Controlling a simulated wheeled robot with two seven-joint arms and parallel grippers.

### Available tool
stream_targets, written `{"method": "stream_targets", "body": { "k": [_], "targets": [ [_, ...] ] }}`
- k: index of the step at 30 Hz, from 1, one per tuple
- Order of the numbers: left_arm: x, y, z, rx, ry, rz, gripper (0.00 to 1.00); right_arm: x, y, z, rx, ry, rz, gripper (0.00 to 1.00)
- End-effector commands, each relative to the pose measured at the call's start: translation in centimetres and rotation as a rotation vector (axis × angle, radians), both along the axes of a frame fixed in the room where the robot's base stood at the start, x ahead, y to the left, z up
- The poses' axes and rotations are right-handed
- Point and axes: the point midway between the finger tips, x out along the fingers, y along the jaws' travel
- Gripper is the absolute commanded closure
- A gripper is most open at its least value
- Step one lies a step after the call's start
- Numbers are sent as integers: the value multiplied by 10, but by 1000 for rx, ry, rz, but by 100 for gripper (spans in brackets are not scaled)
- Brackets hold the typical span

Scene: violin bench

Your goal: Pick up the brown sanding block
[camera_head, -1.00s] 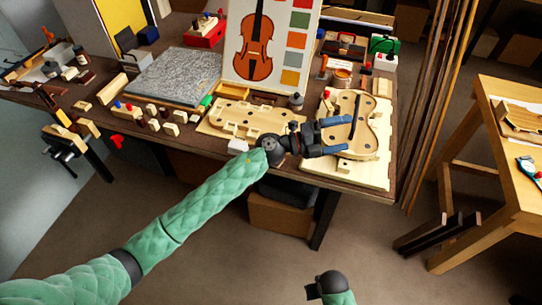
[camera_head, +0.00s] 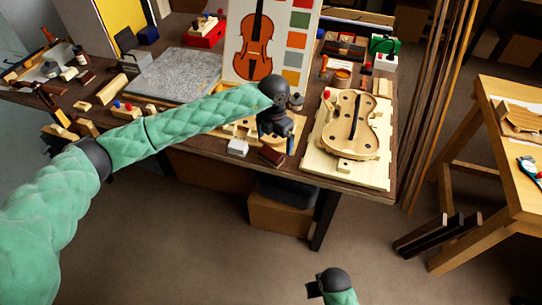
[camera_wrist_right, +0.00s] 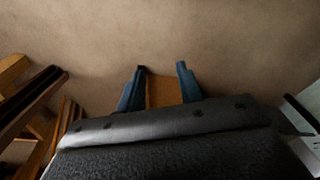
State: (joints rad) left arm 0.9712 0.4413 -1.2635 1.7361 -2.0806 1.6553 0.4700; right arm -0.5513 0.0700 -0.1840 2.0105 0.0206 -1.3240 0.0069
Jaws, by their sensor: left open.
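A dark red-brown block (camera_head: 271,156), which looks like the sanding block, lies near the front edge of the workbench, beside a small white block (camera_head: 238,147). My left gripper (camera_head: 280,140) points down just above and behind the brown block. It is open, with its fingers partly hidden by the hand; I cannot tell whether they touch the block.
A violin body on a pale board (camera_head: 375,177) lies right of my left gripper. A grey stone slab (camera_head: 165,75) and a violin poster (camera_head: 285,45) are behind my arm. Several small wooden pieces lie at left. A wooden side table (camera_head: 510,150) stands at right.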

Motion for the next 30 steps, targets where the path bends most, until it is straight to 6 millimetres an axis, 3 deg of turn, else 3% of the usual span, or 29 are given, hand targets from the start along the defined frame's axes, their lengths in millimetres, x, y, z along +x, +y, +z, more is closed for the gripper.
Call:
{"method": "stream_targets", "body": {
  "k": [7, 10, 17, 30],
  "targets": [
    [3, 6, -8, 28, -9, 4, 0, 0, 0, -4, 2, -11, -2, 64],
    [3, 6, -17, 27, -6, 4, 0, -5, -3, -29, -6, 5, 0, 64],
    [4, 6, -27, 25, -9, 4, 0, -8, -5, -47, -8, 4, -1, 64],
    [5, 12, -55, 25, -7, 4, 0, -31, -18, -116, -22, 9, -2, 64]
  ]
}}
